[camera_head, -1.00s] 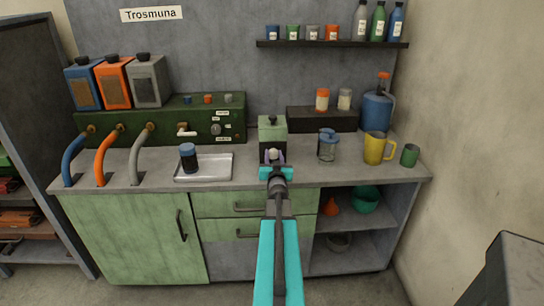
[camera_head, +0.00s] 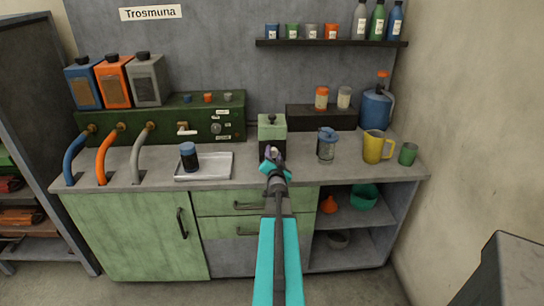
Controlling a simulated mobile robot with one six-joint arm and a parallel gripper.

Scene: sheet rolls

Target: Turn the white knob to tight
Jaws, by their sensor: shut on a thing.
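A small machine (camera_head: 272,128) with a pale green upper part and a dark lower part stands on the counter. The white knob (camera_head: 268,153) is on its front face, mostly hidden by my gripper. My gripper (camera_head: 273,158) is at the front of the machine, shut on the knob, with its turquoise jaw part tilted. The knob's markings and its exact angle are too small and covered to read.
A silver tray (camera_head: 218,166) with a dark blue-topped jar (camera_head: 188,156) lies to the left. A glass jar (camera_head: 326,147), a yellow jug (camera_head: 373,146) and a green cup (camera_head: 408,153) stand to the right. A green panel (camera_head: 160,124) runs behind.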

